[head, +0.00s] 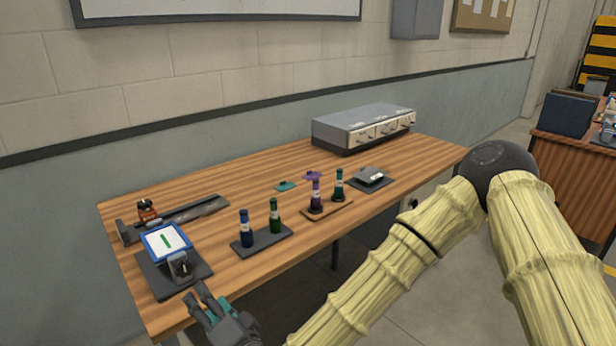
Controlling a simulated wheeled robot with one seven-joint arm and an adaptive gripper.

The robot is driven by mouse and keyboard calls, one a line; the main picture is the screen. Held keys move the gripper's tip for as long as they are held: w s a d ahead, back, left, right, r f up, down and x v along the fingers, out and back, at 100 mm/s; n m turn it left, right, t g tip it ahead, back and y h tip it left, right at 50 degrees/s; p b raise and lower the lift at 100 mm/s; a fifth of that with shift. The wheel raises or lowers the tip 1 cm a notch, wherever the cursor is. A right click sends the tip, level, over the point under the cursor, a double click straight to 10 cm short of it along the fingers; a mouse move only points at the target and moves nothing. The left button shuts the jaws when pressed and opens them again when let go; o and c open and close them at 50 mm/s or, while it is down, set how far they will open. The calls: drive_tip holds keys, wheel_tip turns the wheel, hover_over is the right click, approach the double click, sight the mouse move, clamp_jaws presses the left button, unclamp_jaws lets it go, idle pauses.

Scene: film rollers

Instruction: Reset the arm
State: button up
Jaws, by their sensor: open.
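My gripper (207,308) is at the bottom of the head view, at the table's front edge near the left end. Its grey fingers with teal parts are spread apart, and I see nothing between them. It is just in front of a black pad that holds a small device with a white and blue screen (166,241). My arm, in pale yellow covers, runs across the lower right of the view.
The wooden table (240,190) carries blue and green bottles on a dark tray (262,243). Purple and green bottles stand near a brown tray (328,213). A grey instrument box (363,126) stands at the back. A long rail tool (180,216) lies left. Some table is bare.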

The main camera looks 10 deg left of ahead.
drive_tip(key=s+d+f+n+g+h+p, duration=0.1)
drive_tip(key=s+d+f+g+h+p, duration=0.2)
drive_tip(key=d+f, duration=0.9)
drive_tip(key=s+d+f+n+g+h+p, duration=0.1)
drive_tip(key=s+d+f+g+h, duration=0.3)
drive_tip(key=d+f, duration=0.75)
drive_tip(key=s+d+f+g+h+p, duration=0.1)
drive_tip(key=s+d, duration=0.3)
drive_tip(key=d, duration=0.4)
drive_tip(key=s+d+f+g+h, duration=0.2)
drive_tip(key=s+d+f+h, duration=0.1)
drive_tip(key=d, duration=0.6)
drive_tip(key=s+d+f+g+h+p, duration=0.1)
drive_tip(key=s+d+f+h, duration=0.1)
drive_tip(key=s+d, duration=0.5)
drive_tip(key=shift+d+f+h+p, duration=0.35)
drive_tip(key=shift+d+f, duration=0.55)
drive_tip(key=shift+d, duration=0.3)
